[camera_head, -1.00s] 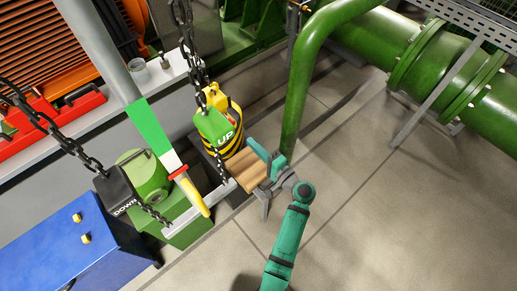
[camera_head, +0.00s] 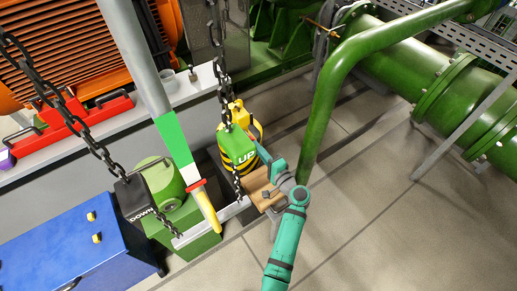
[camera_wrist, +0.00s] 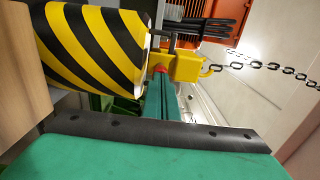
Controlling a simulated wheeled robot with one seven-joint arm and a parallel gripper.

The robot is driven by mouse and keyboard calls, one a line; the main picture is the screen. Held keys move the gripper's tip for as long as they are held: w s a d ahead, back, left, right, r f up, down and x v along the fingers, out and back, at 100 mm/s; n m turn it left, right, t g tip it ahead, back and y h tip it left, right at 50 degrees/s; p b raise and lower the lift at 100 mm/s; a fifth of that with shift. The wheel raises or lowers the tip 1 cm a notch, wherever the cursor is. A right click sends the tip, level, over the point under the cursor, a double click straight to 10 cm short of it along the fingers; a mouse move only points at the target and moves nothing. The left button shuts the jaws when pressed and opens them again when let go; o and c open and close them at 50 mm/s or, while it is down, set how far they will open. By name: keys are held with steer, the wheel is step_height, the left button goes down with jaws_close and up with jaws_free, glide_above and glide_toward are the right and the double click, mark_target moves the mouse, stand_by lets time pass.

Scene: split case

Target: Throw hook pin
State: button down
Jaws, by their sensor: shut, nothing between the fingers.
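My gripper (camera_head: 266,156) is shut and empty, just right of the green UP tag (camera_head: 238,150) and the black-and-yellow striped drum (camera_head: 256,157). In the wrist view my gripper (camera_wrist: 161,80) points toward a yellow block with a hook (camera_wrist: 187,66) and a small red part near its tip. A chain runs right from that hook. I cannot tell whether the fingers touch the block, or which part is the hook pin. The striped drum (camera_wrist: 90,45) fills the upper left there. In the head view my arm partly hides a wooden block (camera_head: 259,183).
A blue box (camera_head: 70,245) stands at lower left. A green pipe (camera_head: 325,110) rises close to my gripper's right. Floor (camera_head: 400,230) is clear at lower right.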

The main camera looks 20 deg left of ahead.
steer(key=x, duration=0.3)
steer(key=shift+w+a, duration=0.2)
steer(key=shift+a, duration=0.1)
steer(key=shift+r, duration=0.1)
steer(key=shift+a, duration=0.15)
steer(key=v, duration=1.4)
steer(key=shift+d, duration=0.25)
steer(key=shift+s, duration=0.15)
